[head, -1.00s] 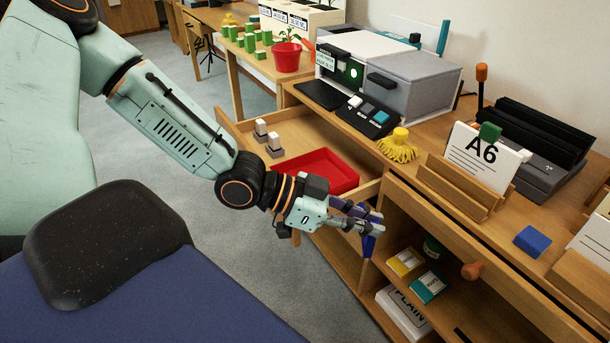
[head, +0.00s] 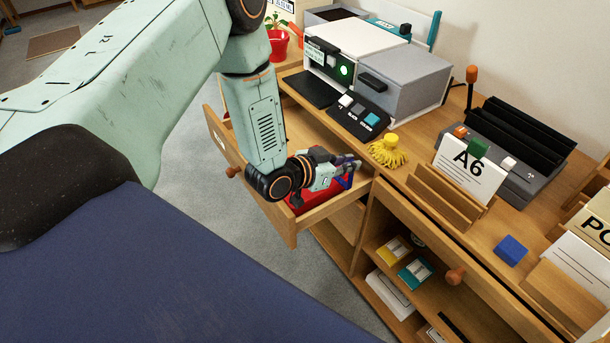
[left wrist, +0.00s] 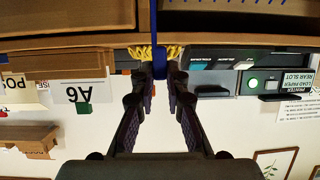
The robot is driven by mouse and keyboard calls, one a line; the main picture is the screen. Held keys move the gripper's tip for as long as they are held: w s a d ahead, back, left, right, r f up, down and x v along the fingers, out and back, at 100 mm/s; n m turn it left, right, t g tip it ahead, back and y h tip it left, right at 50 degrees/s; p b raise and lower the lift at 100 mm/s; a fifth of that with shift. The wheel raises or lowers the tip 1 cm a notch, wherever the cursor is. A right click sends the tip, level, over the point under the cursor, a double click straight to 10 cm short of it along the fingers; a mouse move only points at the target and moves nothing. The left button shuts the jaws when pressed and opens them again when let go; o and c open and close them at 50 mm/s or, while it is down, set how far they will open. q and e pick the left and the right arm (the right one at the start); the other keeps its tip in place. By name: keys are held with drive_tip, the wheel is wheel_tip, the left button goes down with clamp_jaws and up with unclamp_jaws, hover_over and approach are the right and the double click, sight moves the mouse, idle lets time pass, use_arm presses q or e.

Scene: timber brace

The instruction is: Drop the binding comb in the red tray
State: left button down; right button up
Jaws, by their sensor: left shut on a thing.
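The blue binding comb (head: 346,182) is held between the fingers of my left gripper (head: 350,166). The comb also shows as a blue strip between the fingertips in the left wrist view (left wrist: 157,62). In the head view the gripper and comb are over the open drawer, above the red tray (head: 312,201). My arm and gripper hide much of the tray. The gap between comb and tray is hard to judge. My right gripper is not in view.
The open drawer (head: 275,222) juts out from the wooden desk. On the desk top stand a grey and white printer (head: 405,82), a yellow tassel-like thing (head: 388,152), a card holder with an A6 card (head: 466,172) and a blue block (head: 511,250). Open shelves lie right of the drawer.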

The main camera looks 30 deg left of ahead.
use_arm(q)
drive_tip(key=w+a+r+n+g+y+p, duration=0.25)
drive_tip(key=w+a+r+n+y, duration=0.45)
drive_tip(key=n+y, duration=0.45)
drive_tip(key=f+y+b, duration=0.1)
drive_tip(key=f+b, duration=0.1)
drive_tip(key=f, duration=0.3)
drive_tip(key=f+n+b, duration=0.1)
drive_tip(key=f+b, duration=0.1)
drive_tip(key=f, duration=0.2)
drive_tip(key=f+y+b, duration=0.1)
drive_tip(key=f+b, duration=0.2)
drive_tip(key=f, duration=0.2)
drive_tip(key=shift+s+a+f+n+g+y, duration=0.2)
drive_tip(key=shift+s+f+n+g+y, duration=0.05)
drive_tip(key=shift+s+f+g+y, duration=0.1)
drive_tip(key=shift+w, duration=0.1)
